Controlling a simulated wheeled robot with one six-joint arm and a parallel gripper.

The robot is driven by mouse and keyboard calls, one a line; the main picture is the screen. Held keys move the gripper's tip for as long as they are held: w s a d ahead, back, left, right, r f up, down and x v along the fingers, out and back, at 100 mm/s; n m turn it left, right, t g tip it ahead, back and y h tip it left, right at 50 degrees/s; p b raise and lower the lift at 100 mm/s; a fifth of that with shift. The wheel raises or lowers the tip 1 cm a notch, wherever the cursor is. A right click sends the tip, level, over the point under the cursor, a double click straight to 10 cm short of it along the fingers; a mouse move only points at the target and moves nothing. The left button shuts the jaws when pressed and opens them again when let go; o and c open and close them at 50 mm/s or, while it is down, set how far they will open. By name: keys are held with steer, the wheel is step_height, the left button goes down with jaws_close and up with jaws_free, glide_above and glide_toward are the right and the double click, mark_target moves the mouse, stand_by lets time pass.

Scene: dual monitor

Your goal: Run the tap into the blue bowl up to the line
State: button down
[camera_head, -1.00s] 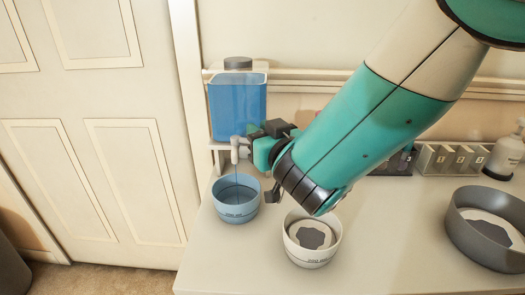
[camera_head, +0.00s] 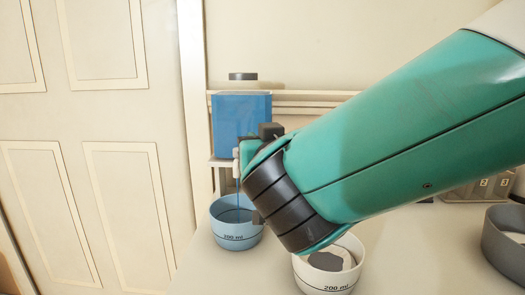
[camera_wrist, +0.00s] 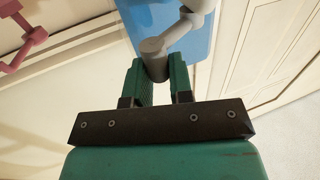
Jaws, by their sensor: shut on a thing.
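The blue bowl (camera_head: 225,236) stands below the tap (camera_head: 237,168) of the blue water tank (camera_head: 240,122) in the head view. It has a dark line marked 200 ml on its outside. A thin blue stream (camera_head: 238,200) falls from the tap into it; the water level inside is not clear. In the wrist view my gripper (camera_wrist: 154,76) is shut on the grey tap handle (camera_wrist: 153,50), with a green finger on either side. In the head view my arm hides most of the gripper.
A white bowl (camera_head: 301,272) marked 200 ml, with something grey inside, stands right of the blue bowl, partly behind my arm. A dark grey bowl (camera_head: 500,250) and numbered boxes (camera_head: 485,187) are at the right. A pink tap-like part (camera_wrist: 22,38) shows in the wrist view.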

steer(key=shift+d+f, duration=0.1)
steer(key=shift+f, duration=0.25)
steer(key=c, duration=1)
jaws_free()
steer(key=shift+d, duration=0.1)
steer(key=shift+r, duration=0.1)
steer(key=shift+a+b+v, duration=0.1)
steer(key=shift+b+v, duration=0.55)
steer(key=shift+v, duration=3.7)
steer(key=shift+a+b+v, duration=0.15)
steer(key=shift+b+v, duration=0.5)
steer(key=shift+v, duration=3.75)
steer(key=shift+r, duration=0.1)
